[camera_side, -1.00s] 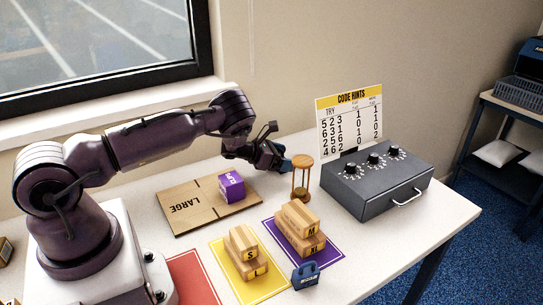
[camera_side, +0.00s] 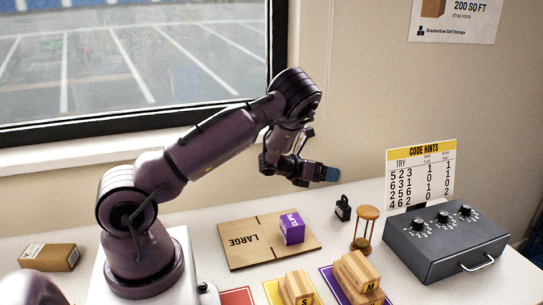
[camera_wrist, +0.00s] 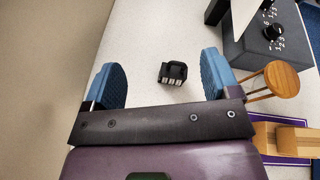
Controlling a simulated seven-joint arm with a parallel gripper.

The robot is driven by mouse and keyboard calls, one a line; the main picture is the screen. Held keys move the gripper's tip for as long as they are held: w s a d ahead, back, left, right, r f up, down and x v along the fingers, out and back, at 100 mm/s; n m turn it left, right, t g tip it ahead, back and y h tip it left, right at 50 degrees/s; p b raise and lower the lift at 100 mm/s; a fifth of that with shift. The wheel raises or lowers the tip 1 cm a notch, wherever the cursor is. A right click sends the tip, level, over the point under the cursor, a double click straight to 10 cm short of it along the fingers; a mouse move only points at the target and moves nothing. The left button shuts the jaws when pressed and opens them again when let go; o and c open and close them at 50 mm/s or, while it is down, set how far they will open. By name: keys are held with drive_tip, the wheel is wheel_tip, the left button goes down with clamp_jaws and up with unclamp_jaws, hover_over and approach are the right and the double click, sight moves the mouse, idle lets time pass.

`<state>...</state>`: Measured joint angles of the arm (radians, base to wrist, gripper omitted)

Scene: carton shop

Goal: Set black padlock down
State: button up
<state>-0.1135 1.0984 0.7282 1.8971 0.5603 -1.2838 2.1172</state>
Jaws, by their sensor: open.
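The black padlock (camera_side: 343,208) stands on the white table behind and left of the hourglass, with nothing holding it. It also shows in the wrist view (camera_wrist: 174,78), on the bare tabletop in the space between my finger pads and apart from both. My gripper (camera_side: 330,174) is above and slightly left of the padlock in the side view, clear of the table. In the wrist view its blue fingers (camera_wrist: 162,76) are spread wide and empty.
The wooden hourglass (camera_side: 365,229) stands close to the padlock, right of my fingers. Beyond it are a dark dial box (camera_side: 440,245) and the code hints sign (camera_side: 421,176). A flat LARGE carton (camera_side: 244,241) carries a purple box (camera_side: 292,228). Small cartons (camera_side: 356,275) sit in front.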

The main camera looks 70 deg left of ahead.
drive_tip(key=s+d+r+n+g+y, duration=0.2)
drive_tip(key=d+r+n, duration=0.3)
drive_tip(key=r+n, duration=0.45)
drive_tip(key=s+d+r+n+g+y, duration=0.15)
drive_tip(key=d+r+n, duration=0.25)
drive_tip(key=r+n, duration=0.55)
drive_tip(key=s+d+r+n+g+h, duration=0.2)
drive_tip(key=s+d+n, duration=0.4)
drive_tip(key=s+d, duration=0.2)
drive_tip(key=s+d+r+n+g+h, duration=0.1)
drive_tip(key=s+d+n+g+h, duration=0.1)
drive_tip(key=s+d+n, duration=0.4)
drive_tip(key=s+d+g, duration=0.1)
drive_tip(key=s+d, duration=0.2)
drive_tip(key=s, duration=0.4)
drive_tip(key=shift+s+r+n+h, duration=0.3)
drive_tip(key=shift+r+h, duration=0.05)
